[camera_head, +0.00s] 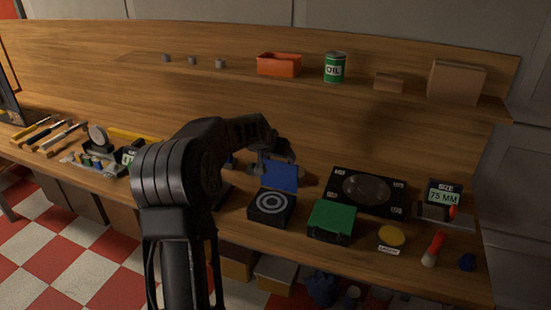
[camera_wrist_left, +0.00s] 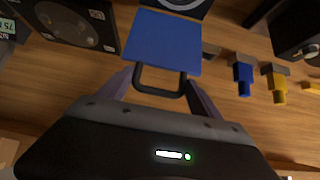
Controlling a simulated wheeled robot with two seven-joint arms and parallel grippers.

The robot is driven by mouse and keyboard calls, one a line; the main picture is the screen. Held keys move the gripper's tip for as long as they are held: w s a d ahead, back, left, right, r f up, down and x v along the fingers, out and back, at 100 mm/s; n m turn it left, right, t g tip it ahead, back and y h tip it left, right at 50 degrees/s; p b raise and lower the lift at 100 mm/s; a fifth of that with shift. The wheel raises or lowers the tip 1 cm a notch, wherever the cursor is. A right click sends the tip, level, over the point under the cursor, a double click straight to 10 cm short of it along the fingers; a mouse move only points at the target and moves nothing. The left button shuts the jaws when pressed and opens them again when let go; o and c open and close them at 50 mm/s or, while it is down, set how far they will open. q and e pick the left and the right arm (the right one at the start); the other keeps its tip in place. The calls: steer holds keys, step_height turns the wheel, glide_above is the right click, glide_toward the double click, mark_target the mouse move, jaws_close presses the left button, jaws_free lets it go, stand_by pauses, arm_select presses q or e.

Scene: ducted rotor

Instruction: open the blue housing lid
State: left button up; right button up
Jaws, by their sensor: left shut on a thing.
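The blue lid (camera_head: 279,176) stands raised, roughly upright, at the back edge of a black housing (camera_head: 259,213) with pale concentric rings on its top. In the left wrist view the lid (camera_wrist_left: 165,42) is a flat blue plate with a black loop handle (camera_wrist_left: 160,91) at its near edge. My left gripper (camera_head: 272,158) is at the upper edge of the lid and is shut on the handle, which lies between its fingers (camera_wrist_left: 160,84). Part of the housing (camera_wrist_left: 178,6) shows beyond the lid. My right gripper is in neither view.
A green case (camera_head: 332,221) and a black panel with a round disc (camera_head: 366,190) stand right of the housing. A yellow disc (camera_head: 391,236) lies nearby. Blue (camera_wrist_left: 243,78) and yellow (camera_wrist_left: 279,88) pieces sit beside the lid in the wrist view. A shelf (camera_head: 240,73) runs behind.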

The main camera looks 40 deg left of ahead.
arm_select(q)
steer(key=shift+w+r, duration=0.4)
steer(key=shift+w, duration=0.2)
steer(key=o, duration=1.8)
steer(key=shift+d+f, duration=0.1)
steer(key=shift+s+f, duration=0.1)
steer(key=shift+s, duration=0.05)
steer(key=b+v, duration=0.1)
steer(key=v, duration=0.6)
steer(key=shift+s+r+b, duration=0.25)
steer(key=shift+r+b, duration=0.05)
steer(key=shift+b, duration=0.1)
